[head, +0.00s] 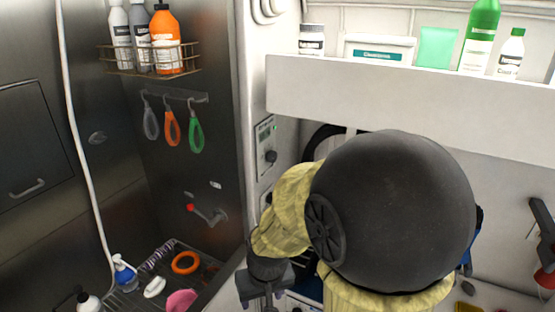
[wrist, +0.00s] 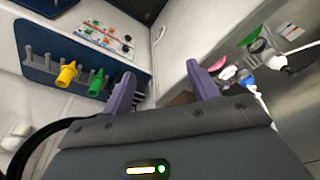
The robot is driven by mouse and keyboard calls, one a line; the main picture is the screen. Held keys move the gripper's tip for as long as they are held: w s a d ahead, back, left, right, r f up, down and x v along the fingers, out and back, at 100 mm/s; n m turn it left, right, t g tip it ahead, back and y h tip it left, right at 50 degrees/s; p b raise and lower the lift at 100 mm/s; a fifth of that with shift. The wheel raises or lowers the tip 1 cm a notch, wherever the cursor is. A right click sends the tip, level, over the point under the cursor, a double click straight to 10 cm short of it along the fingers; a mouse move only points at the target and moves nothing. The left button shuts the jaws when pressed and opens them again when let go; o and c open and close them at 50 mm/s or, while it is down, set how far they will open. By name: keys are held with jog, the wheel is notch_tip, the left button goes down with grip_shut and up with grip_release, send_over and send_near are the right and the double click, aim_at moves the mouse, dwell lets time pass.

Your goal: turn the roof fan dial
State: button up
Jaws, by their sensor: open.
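A narrow control panel (head: 265,148) is on the white wall end beside the metal wash bay in the head view. It carries a round black dial (head: 271,157) and a small green mark; its lettering is too small to read, so I cannot confirm it is the roof fan dial. My gripper (head: 264,296) is low in the head view, below the panel and apart from it. In the wrist view my gripper (wrist: 161,78) shows two purple fingers spread apart with nothing between them. I cannot make out the dial in the wrist view.
My arm hides much of the right side. A white shelf (head: 400,88) with bottles juts out above it. The wash bay holds a bottle rack (head: 150,62), hanging loops (head: 172,128) and a red-tipped lever (head: 207,213). A blue tool holder (wrist: 70,70) shows in the wrist view.

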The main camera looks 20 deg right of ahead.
aim_at(275, 158)
jog(key=w+d+r+m+t+y+b, duration=0.15)
jog(key=w+d+m+y, duration=0.35)
jog(key=w, duration=0.5)
jog(key=w+d+r+m+t+y+b, duration=0.1)
jog(key=w+d+m+t+y, duration=0.15)
jog(key=w+d, duration=0.65)
jog(key=w+d+r+m+t+y, duration=0.1)
jog(key=d+r+t, duration=0.3)
jog(key=d, duration=0.4)
jog(key=w+d+r+m+t+y+b, duration=0.1)
jog(key=w+d+r+t+y, duration=0.1)
jog(key=d, duration=0.7)
notch_tip(275, 158, up, 2)
jog(key=shift+w+d+r+t+b, duration=0.25)
jog(key=shift+w+t, duration=0.4)
jog(key=shift+t, duration=0.35)
jog(key=shift+w+a, duration=0.1)
jog(key=p+x, duration=0.7)
jog(key=x, duration=1)
jog(key=shift+a, duration=0.25)
